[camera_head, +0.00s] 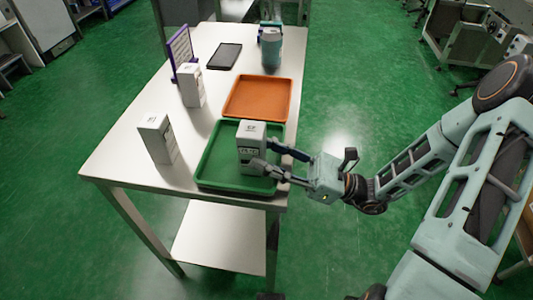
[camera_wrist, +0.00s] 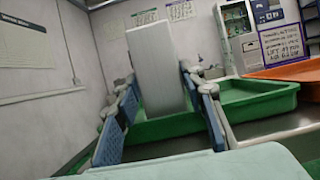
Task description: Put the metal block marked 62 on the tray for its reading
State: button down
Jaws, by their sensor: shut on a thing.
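My gripper (camera_head: 263,156) is shut on a pale metal block (camera_head: 251,137), with one finger on each side of it. The block is upright, at the green tray (camera_head: 205,172); I cannot tell whether its base touches the tray floor. The mark on its top is too small to read surely. In the wrist view the block (camera_wrist: 155,70) stands between the blue finger pads, with the green tray (camera_wrist: 255,103) behind and around it. An orange tray (camera_head: 231,98) lies just beyond the green one, empty.
Two similar pale blocks stand on the table's left, one nearer (camera_head: 157,139) and one farther (camera_head: 191,86). A purple-framed sign (camera_head: 181,50), a dark tablet (camera_head: 225,56) and a teal container (camera_head: 271,50) are at the back. The table (camera_head: 125,125) has free room at left.

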jog(key=shift+f, duration=0.1)
jog(key=c, duration=1.5)
grip_release()
jog(key=shift+c, duration=0.2)
jog(key=shift+o, duration=1.4)
jog(key=v, duration=1.2)
